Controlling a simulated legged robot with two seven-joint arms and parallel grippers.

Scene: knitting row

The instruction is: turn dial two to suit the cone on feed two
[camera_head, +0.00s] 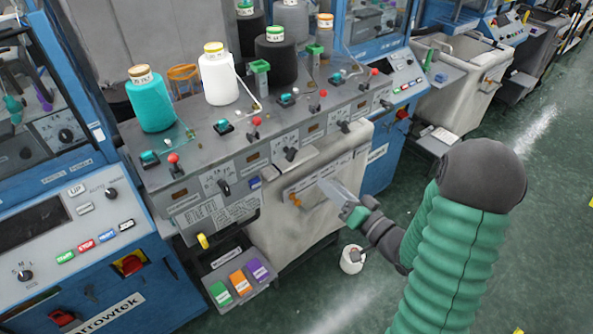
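A row of black dials runs along the sloped front panel (262,172) of the feed shelf. The second from the left, dial two (290,154), has a white printed label beside it. The leftmost dial (224,187) is nearer. The cone on the second feed is a white cone (219,80) with a yellow-banded top; the first is a teal cone (150,103). My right gripper (328,188) reaches in from the right, below and right of dial two and apart from it. It shows edge-on, so its opening is unclear. My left gripper is not in view.
Dark and grey cones (275,60) stand further along the shelf. Red-knobbed levers (174,160) stand along its front. Below are a worn bin (300,222), green, orange and purple tags (240,281) and a white cup (352,260) on the floor. Green floor is open at right.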

